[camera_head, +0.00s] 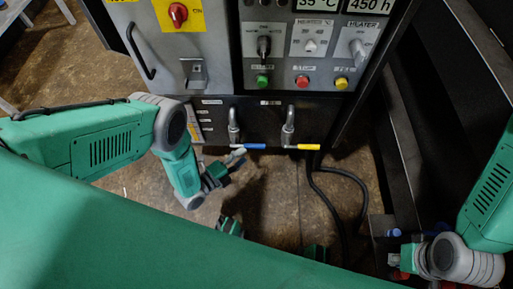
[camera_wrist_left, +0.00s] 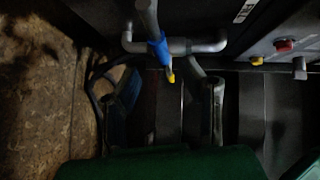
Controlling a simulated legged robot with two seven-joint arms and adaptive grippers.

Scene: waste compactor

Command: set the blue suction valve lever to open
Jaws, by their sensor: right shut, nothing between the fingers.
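The blue suction valve lever (camera_head: 248,146) points sideways to the right from its grey pipe valve (camera_head: 234,128), low on the machine front. My left gripper (camera_head: 226,168) is just below and left of the lever in the head view. In the left wrist view, the blue lever (camera_wrist_left: 159,50) lies ahead, between the lines of the two spread fingers (camera_wrist_left: 168,100). The left gripper is open and empty; whether a finger touches the lever cannot be told. My right gripper (camera_head: 396,262) is at the lower right, shut and empty, away from the valves.
A yellow lever (camera_head: 304,146) on a second grey pipe (camera_head: 289,125) sits right of the blue one. Above is a control panel with green (camera_head: 263,81), red (camera_head: 302,81) and yellow (camera_head: 341,83) buttons. A black hose (camera_head: 345,175) hangs below. The floor beneath is brown.

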